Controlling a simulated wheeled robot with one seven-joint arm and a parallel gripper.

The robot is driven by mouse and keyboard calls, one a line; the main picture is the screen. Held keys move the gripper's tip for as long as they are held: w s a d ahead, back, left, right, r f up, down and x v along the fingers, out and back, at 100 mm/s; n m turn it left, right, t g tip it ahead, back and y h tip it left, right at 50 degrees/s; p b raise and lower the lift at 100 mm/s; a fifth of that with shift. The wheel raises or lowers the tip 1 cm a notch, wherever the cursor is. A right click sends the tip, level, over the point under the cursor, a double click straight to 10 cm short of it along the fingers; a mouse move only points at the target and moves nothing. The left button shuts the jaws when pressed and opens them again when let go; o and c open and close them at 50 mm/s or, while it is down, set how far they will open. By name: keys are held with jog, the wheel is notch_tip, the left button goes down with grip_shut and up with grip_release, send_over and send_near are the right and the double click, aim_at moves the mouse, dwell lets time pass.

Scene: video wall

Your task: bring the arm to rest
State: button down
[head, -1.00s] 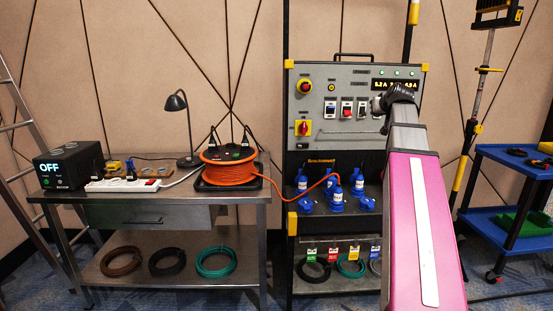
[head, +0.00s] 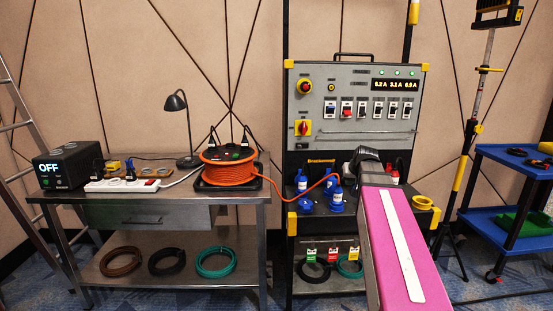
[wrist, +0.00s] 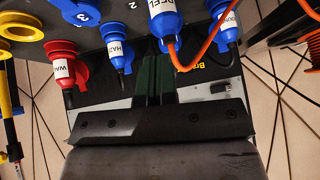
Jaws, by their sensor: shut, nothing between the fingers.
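My arm, with its pink link, reaches in from the lower right of the head view. Its dark end (head: 364,157) is in front of the lower part of the power panel (head: 348,95); the fingertips cannot be made out there. In the wrist view my gripper (wrist: 154,88) shows dark fingers held together, with nothing between them. The wrist picture is upside down. Blue plugs (wrist: 170,30) and a red plug (wrist: 63,66) stand just past the fingers, with no contact that I can see.
A steel bench (head: 262,190) at left holds an orange cable reel (head: 228,172), a lamp (head: 177,101) and a power strip (head: 124,185). An orange cable runs from the reel to a blue plug. A blue cart (head: 510,160) and a tripod stand (head: 470,130) are at right.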

jog(key=s+a+f+g, duration=0.3)
jog(key=s+a+f, duration=0.2)
jog(key=s+f, duration=0.5)
jog(key=s+a+f+g+h, duration=0.1)
jog(key=s+a+f+g, duration=0.3)
jog(key=s+f, duration=0.7)
notch_tip(320, 180, down, 7)
jog(key=shift+a+r, duration=0.15)
jog(key=shift+a, duration=0.65)
